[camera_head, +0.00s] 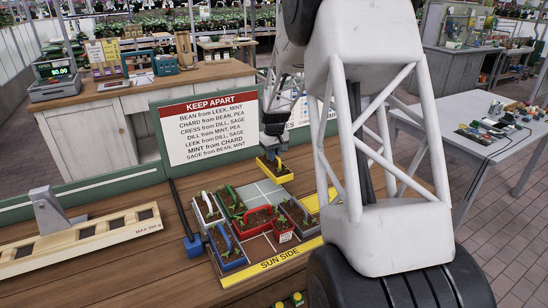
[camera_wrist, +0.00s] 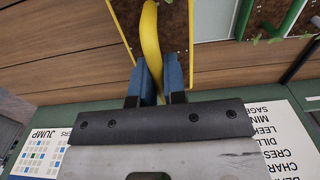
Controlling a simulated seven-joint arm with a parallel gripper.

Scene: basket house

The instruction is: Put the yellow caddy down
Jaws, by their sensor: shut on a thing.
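The yellow caddy (camera_head: 277,178) is at the back edge of the sectioned tray (camera_head: 270,263) in the head view. Its yellow handle (camera_wrist: 150,40) runs between the blue fingers of my gripper (camera_wrist: 160,85) in the wrist view. The gripper (camera_head: 274,142) is shut on this handle, with the caddy below it. Dark soil shows inside the caddy. I cannot tell whether its base touches anything. My own arm hides the right part of the tray.
A blue caddy (camera_head: 231,264), a red caddy (camera_head: 260,219), a green caddy (camera_head: 232,205) and a white-handled caddy (camera_head: 209,211) stand in the tray. Pale squares (camera_head: 259,191) near its back are bare. A "KEEP APART" sign (camera_head: 211,128) stands behind. A wooden seeder-like frame (camera_head: 80,240) lies left.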

